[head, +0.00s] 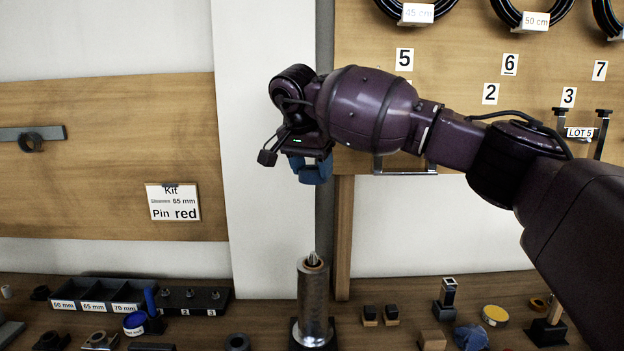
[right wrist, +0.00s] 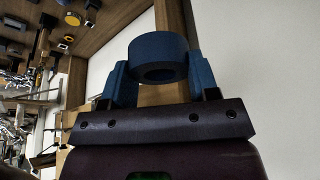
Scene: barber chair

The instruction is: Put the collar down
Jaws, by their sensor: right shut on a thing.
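The collar (right wrist: 158,47) is a thick dark blue-grey ring in the right wrist view, with its hole partly showing. My right gripper (right wrist: 152,72) is shut on it, with one blue finger on each side. In the head view my right gripper (head: 314,172) hangs in front of the white wall post, high above a metal cylinder (head: 313,290) with a pointed tip. A clear gap separates them. In the head view I cannot tell the collar apart from the blue fingers. My left gripper is not in view.
On the bench, a black tray (head: 98,293) labelled 60, 65 and 70 mm stands at left beside a numbered black block (head: 192,300). A sign (head: 172,203) reads "Kit 65 mm, Pin red". Small blocks, a yellow tin (head: 495,315) and a blue cloth-like lump (head: 470,337) lie at right.

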